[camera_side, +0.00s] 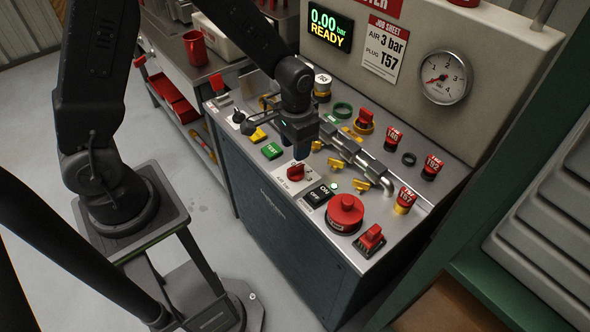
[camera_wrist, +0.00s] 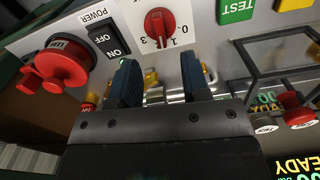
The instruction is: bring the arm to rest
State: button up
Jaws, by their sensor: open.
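My gripper (camera_side: 300,152) hangs over the panel top (camera_side: 262,183) of the test bench, pointing down beside the metal pipe (camera_side: 352,150). In the wrist view its two blue fingers (camera_wrist: 158,82) stand apart with nothing held between them. Part of the pipe and some yellow fittings show behind and between the fingers. Whether a fingertip touches anything is hard to tell. A red selector knob (camera_side: 296,172) sits just in front of my gripper; it also shows in the wrist view (camera_wrist: 160,26).
A power switch (camera_side: 319,194), a large red button (camera_side: 345,213) and several red-capped plugs, one of them here (camera_side: 432,168), crowd the panel. The display (camera_side: 330,27) reads 0.00 bar READY. A gauge (camera_side: 444,77) is on the upright back. A green-framed rack (camera_side: 540,230) stands right.

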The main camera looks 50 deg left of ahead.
jog(key=s+a+r+t, duration=0.1)
jog(key=s+r+t, duration=0.3)
jog(key=r, duration=0.9)
jog(key=s+r+n+t, duration=0.1)
jog(key=s+r, duration=0.7)
jog(key=s, duration=0.3)
jog(key=shift+s+a+r+t, duration=0.15)
jog(key=shift+s+a+t, duration=0.15)
jog(key=shift+s+a, duration=0.15)
jog(key=shift+w, duration=0.1)
